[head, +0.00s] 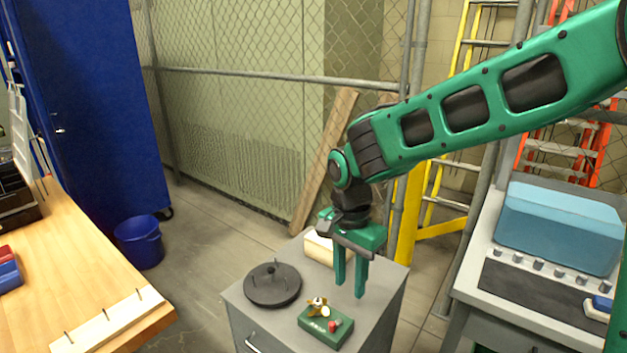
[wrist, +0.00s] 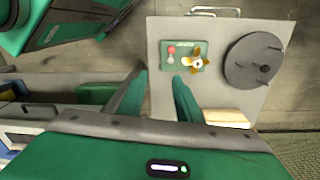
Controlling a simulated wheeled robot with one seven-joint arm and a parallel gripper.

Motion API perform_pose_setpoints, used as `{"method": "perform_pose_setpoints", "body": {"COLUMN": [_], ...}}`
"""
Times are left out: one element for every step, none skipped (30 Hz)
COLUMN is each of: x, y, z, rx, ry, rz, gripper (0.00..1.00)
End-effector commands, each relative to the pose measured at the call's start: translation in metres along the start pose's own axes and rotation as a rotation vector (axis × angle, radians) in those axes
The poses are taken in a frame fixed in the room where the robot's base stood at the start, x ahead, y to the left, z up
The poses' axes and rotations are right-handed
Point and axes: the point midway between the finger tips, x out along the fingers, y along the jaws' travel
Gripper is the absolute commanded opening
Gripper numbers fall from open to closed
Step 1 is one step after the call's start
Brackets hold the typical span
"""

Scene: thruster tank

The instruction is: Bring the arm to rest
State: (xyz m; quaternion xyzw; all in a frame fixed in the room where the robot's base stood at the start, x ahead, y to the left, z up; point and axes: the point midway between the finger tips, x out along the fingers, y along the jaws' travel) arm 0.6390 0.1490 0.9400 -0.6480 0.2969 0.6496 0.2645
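My green arm reaches in from the right in the head view. My gripper (head: 349,283) hangs fingers down above the right part of a small grey cabinet (head: 390,292). Its two fingers are apart with nothing between them; the wrist view also shows the gripper (wrist: 158,85) open and empty. A green block (head: 316,334) with a brass propeller-like part (head: 318,307) and a small red-ended piece (head: 334,325) is on the cabinet top, just in front of the fingers and apart from them. The same green block shows in the wrist view (wrist: 203,66).
A dark round disc with pegs (head: 272,286) and a cream block (head: 319,247) are also on the cabinet. A wooden bench (head: 60,270) is at left, a blue bucket (head: 140,243) behind it. A blue tank (head: 560,228) stands on a grey bench at right.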

Motion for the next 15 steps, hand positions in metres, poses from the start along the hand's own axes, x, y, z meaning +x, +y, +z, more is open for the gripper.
{"method": "perform_pose_setpoints", "body": {"x": [-0.006, -0.009, -0.013, -0.016, -0.019, -0.023, -0.025, -0.027, -0.029, -0.030, -0.032, -0.032, -0.032, -0.032, -0.032], "y": [0.019, 0.031, 0.050, 0.066, 0.083, 0.106, 0.123, 0.141, 0.165, 0.183, 0.200, 0.223, 0.240, 0.257, 0.278], "z": [-0.020, -0.031, -0.047, -0.058, -0.069, -0.082, -0.089, -0.097, -0.105, -0.109, -0.113, -0.116, -0.117, -0.118, -0.116], "rx": [0.001, -0.006, -0.016, -0.025, -0.034, -0.046, -0.057, -0.065, -0.078, -0.087, -0.097, -0.110, -0.120, -0.131, -0.145], "ry": [0.012, 0.018, 0.025, 0.029, 0.033, 0.036, 0.038, 0.038, 0.037, 0.035, 0.034, 0.030, 0.026, 0.022, 0.016], "rz": [0.000, 0.001, 0.005, 0.008, 0.011, 0.015, 0.017, 0.018, 0.021, 0.022, 0.022, 0.021, 0.019, 0.017, 0.012], "gripper": [0.32, 0.32, 0.32, 0.32, 0.32, 0.32, 0.32, 0.32, 0.32, 0.32, 0.32, 0.32, 0.32, 0.32, 0.32]}}
